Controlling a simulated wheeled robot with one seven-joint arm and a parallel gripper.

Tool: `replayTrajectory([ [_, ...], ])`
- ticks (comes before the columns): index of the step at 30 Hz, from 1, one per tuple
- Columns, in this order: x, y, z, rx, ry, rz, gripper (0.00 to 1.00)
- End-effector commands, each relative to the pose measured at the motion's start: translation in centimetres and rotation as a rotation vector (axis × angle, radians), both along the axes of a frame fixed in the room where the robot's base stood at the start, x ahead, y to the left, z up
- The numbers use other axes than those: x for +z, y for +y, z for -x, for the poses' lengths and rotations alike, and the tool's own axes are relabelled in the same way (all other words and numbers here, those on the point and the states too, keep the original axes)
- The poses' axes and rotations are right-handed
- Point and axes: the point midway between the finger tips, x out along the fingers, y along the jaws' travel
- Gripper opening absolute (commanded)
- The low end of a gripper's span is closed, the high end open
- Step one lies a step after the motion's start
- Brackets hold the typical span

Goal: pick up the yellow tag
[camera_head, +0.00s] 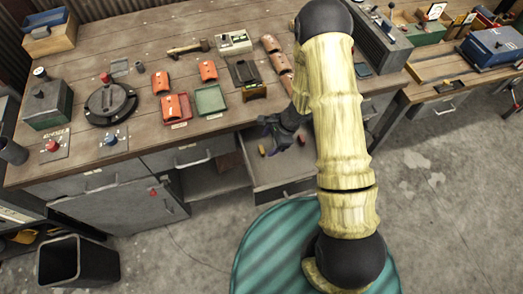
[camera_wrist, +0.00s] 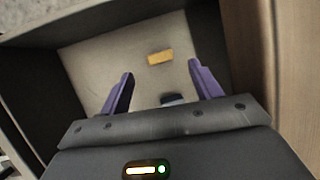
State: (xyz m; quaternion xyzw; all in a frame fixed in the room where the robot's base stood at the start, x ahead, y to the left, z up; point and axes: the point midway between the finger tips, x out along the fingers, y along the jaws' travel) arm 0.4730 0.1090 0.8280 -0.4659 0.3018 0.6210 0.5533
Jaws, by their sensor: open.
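The yellow tag (camera_wrist: 160,57) is a small yellow-orange block lying on the pale floor of an open drawer (camera_wrist: 85,75) in the wrist view. In the head view my gripper (camera_head: 275,128) hangs over the open drawer (camera_head: 285,170) at the bench front.
A small dark blue-grey piece (camera_wrist: 172,99) lies in the drawer between my fingers' bases. The drawer walls surround my gripper closely. The workbench (camera_head: 150,140) above holds orange trays, a green tray (camera_head: 210,99) and a round black device (camera_head: 110,103). A black bin (camera_head: 78,265) stands at lower left.

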Motion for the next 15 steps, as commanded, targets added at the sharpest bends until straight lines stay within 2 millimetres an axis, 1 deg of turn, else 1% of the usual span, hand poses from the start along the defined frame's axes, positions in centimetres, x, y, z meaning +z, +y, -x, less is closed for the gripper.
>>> replayTrajectory([
  [5,-0.2,0.1,0.0,0.000,0.001,0.000,0.64],
  [8,-0.8,0.5,0.1,0.000,0.003,0.001,0.64],
  [15,-3.4,1.8,0.0,0.002,0.004,0.001,0.64],
])
